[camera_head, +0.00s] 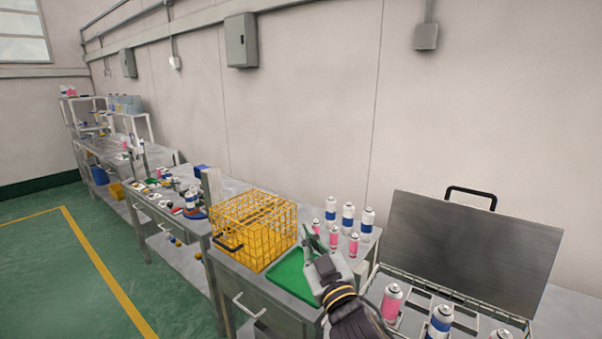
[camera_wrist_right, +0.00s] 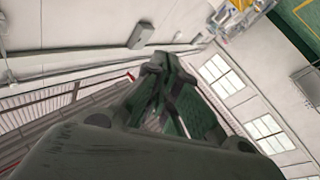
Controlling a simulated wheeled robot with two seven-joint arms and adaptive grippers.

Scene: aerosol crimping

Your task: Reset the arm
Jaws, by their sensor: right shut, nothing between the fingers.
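My right gripper (camera_head: 309,240) is in the head view, raised over the green tray (camera_head: 290,276) on the workbench. Its fingers point up and it is empty. In the right wrist view the fingertips (camera_wrist_right: 160,65) are together, with only the room's wall, windows and ceiling behind them. My right arm comes in from the bottom of the head view, between the green tray and the open metal case. My left gripper is in neither view.
A yellow wire basket (camera_head: 262,212) stands left of the gripper. Several spray cans (camera_head: 348,217) stand behind it. At right, an open case (camera_head: 472,250) holds pink and blue-white cans (camera_head: 391,301). More cluttered benches (camera_head: 150,205) line the wall. The green floor at left is clear.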

